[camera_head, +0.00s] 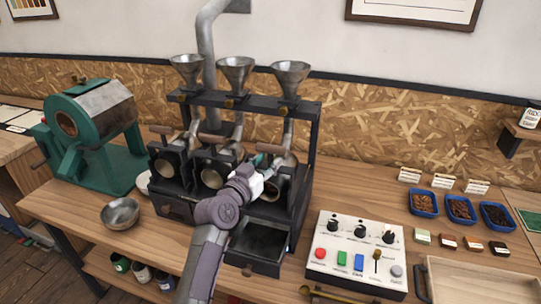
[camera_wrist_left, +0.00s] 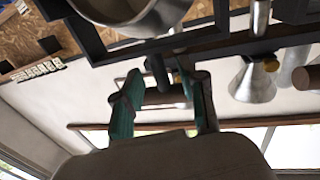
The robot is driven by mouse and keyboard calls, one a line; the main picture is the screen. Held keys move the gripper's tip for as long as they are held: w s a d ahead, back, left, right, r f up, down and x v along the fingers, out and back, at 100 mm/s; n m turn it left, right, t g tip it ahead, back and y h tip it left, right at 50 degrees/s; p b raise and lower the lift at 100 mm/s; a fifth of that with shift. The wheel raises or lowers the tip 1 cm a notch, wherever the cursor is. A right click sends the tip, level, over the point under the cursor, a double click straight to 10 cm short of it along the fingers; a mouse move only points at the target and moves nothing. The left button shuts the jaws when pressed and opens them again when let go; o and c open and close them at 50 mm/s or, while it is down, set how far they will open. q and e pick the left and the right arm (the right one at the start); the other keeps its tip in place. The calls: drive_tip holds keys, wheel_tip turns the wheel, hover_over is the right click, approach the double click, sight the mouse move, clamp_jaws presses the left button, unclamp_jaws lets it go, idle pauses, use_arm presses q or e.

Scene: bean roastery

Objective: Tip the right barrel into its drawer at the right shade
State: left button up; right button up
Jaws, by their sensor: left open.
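The right barrel (camera_head: 277,187) is a metal drum with a dark round mouth, at the right end of the three-barrel roaster. Its brown wooden handle (camera_head: 270,149) is just above my left gripper (camera_head: 264,170). In the left wrist view, the green fingers of this gripper (camera_wrist_left: 163,100) are apart, with a brown handle (camera_wrist_left: 158,96) showing between them; I cannot tell whether they touch it. The drawer (camera_head: 262,238) below the right barrel is pulled out, and its visible inside looks empty. My forearm hides part of the middle section. My right gripper is not in view.
A control panel (camera_head: 357,254) with coloured buttons and a slider stands right of the drawer. Blue bean trays (camera_head: 424,203) and shade samples (camera_head: 447,240) are farther right. A green roaster (camera_head: 92,130) and a metal bowl (camera_head: 120,213) are left. Three funnels (camera_head: 235,69) top the rack.

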use_arm(q)
drive_tip(key=shift+x, duration=1.05)
clamp_jaws()
